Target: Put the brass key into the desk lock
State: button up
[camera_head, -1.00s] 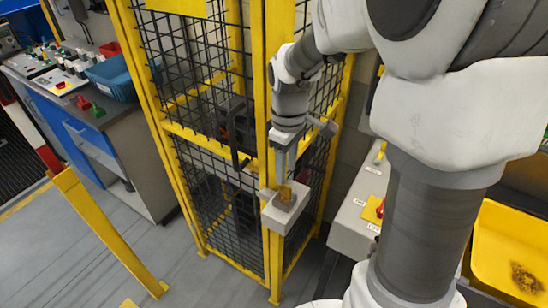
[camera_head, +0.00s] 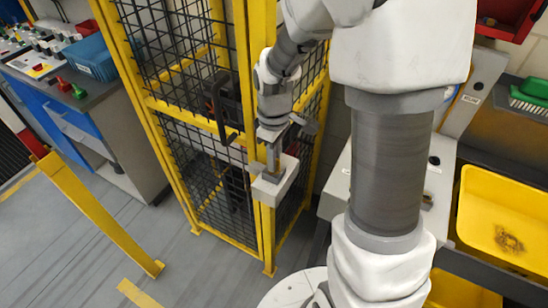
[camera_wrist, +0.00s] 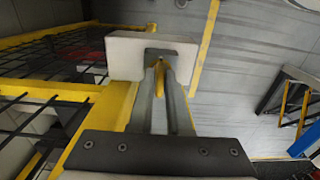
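The brass key (camera_wrist: 159,79) shows as a yellow strip between my fingertips in the wrist view, at the dark plate on a white box (camera_wrist: 125,55). In the head view this white box (camera_head: 283,181) sits on the yellow post of the fence, and my fingers hide the key. My gripper (camera_head: 270,170) points down, its tips at the box's top; it also shows in the wrist view (camera_wrist: 163,70). The fingers lie close on both sides of the key, but I cannot tell whether they grip it. I cannot make out the desk lock; my arm covers part of the desk (camera_head: 338,190).
The yellow mesh fence (camera_head: 160,115) with a dark handle (camera_head: 222,110) stands right beside my gripper. A yellow bin (camera_head: 475,195) is at the right. A workbench (camera_head: 110,110) with a blue tray (camera_head: 90,55) is at the left. Open floor lies in front of the fence.

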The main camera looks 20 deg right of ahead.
grip_shut()
jog(key=shift+r, duration=0.2)
jog(key=shift+r+p, duration=1.4)
jog(key=shift+r, duration=0.2)
jog(key=shift+r+p, duration=1.55)
jog(key=shift+r, duration=0.5)
